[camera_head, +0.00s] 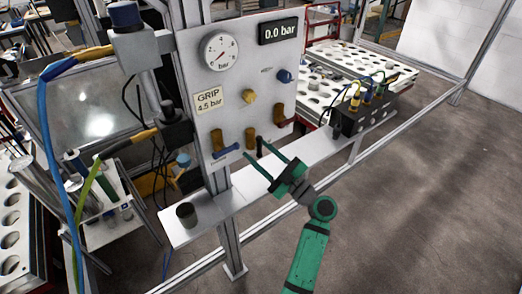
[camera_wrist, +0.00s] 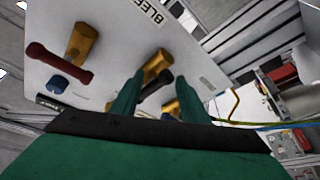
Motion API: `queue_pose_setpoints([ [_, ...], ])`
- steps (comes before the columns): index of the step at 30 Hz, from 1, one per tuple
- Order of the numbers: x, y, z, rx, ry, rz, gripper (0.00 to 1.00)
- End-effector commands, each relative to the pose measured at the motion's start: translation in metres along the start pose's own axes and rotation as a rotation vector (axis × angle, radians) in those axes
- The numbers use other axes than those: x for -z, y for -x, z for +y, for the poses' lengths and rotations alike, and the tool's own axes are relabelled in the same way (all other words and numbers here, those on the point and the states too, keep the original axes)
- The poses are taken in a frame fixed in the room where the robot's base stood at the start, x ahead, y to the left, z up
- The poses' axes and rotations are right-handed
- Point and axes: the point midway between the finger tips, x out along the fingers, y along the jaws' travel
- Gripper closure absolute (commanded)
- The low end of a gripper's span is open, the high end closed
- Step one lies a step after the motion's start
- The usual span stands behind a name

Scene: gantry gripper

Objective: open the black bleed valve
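The black bleed valve has a dark lever (camera_head: 260,147) low on the light panel (camera_head: 232,78). In the wrist view the black lever (camera_wrist: 154,92) projects from a brass body (camera_wrist: 157,65), near a partly visible "BLEE…" label (camera_wrist: 142,10). My gripper (camera_head: 254,149) is green and open, with its two fingers apart and reaching toward the lever. In the wrist view the lever lies in the gap between my fingertips (camera_wrist: 160,80), close to the left finger. I cannot tell whether a finger touches it. Part of the lever is hidden by the left finger.
A red lever (camera_wrist: 58,62) and a blue knob (camera_wrist: 57,85) are nearby on the panel. A blue lever (camera_head: 227,151) is left of the black one. A gauge (camera_head: 220,52) and a display reading 0.0 bar (camera_head: 278,31) are above. A rail shelf (camera_head: 240,188) runs below.

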Motion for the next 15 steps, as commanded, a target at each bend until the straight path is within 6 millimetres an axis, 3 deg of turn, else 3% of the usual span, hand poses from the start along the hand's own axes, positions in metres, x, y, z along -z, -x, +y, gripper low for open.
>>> queue_pose_setpoints([
  [15, 0.002, 0.0032, 0.0063, -0.011, 0.003, 0.001, 0.61],
])
